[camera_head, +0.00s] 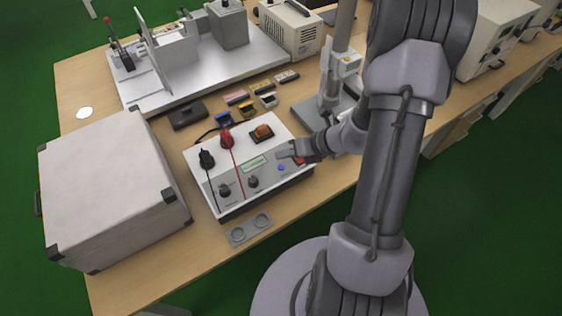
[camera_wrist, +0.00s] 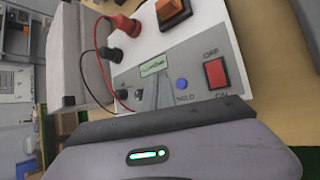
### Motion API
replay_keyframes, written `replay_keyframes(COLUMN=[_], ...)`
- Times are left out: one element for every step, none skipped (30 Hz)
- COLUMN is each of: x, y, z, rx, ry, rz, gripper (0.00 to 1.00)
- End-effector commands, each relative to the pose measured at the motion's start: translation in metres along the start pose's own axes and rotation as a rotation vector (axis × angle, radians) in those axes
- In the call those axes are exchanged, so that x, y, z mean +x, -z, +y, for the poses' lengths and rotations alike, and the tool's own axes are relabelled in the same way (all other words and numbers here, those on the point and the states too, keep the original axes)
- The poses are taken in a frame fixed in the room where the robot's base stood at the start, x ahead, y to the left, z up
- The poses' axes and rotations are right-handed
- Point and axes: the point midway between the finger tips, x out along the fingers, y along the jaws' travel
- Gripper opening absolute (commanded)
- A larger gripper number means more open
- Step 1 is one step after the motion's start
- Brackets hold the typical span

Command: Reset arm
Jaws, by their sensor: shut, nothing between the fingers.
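My gripper (camera_head: 285,154) is shut and empty, over the right part of a white test box (camera_head: 206,181) on the table. In the wrist view its closed fingers (camera_wrist: 157,92) lie in front of the box's panel, below a small green display (camera_wrist: 153,66). A blue button (camera_wrist: 182,84) and a red OFF/ON rocker switch (camera_wrist: 216,73) are to their right. I cannot tell whether the fingertips touch the panel. My forearm stands at the right in the head view and hides part of the table.
A large grey case (camera_head: 105,185) stands left of the box. A plate with two round recesses (camera_head: 249,230) lies in front. Small coloured blocks (camera_head: 236,97), a dark block (camera_head: 187,115) and a metal rig (camera_head: 190,75) are behind. A stand (camera_head: 325,105) is close to my arm.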

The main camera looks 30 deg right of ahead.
Motion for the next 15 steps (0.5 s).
replay_keyframes(x=[-0.010, -0.013, -0.017, -0.019, -0.022, -0.025, -0.026, -0.026, -0.025, -0.025, -0.024, -0.024, -0.024, -0.024, -0.024], y=[-0.007, -0.009, -0.012, -0.014, -0.016, -0.018, -0.019, -0.019, -0.018, -0.018, -0.017, -0.017, -0.017, -0.017, -0.017], z=[0.007, 0.009, 0.012, 0.014, 0.016, 0.018, 0.019, 0.019, 0.018, 0.018, 0.018, 0.017, 0.017, 0.017, 0.017], rx=[0.000, 0.000, 0.000, 0.000, 0.001, 0.001, 0.001, 0.001, 0.001, 0.002, 0.001, 0.001, 0.001, 0.001, 0.001], ry=[0.000, 0.000, 0.000, 0.000, 0.000, 0.000, 0.000, 0.000, 0.000, 0.000, 0.000, 0.000, 0.000, 0.000, 0.000], rz=[0.000, 0.000, 0.000, 0.000, 0.000, 0.000, 0.000, 0.000, 0.000, 0.000, 0.000, 0.000, 0.000, 0.000, 0.000], gripper=[0.00, 0.00, 0.00, 0.00, 0.00, 0.00, 0.00, 0.00, 0.00, 0.00, 0.00, 0.00, 0.00, 0.00, 0.00])
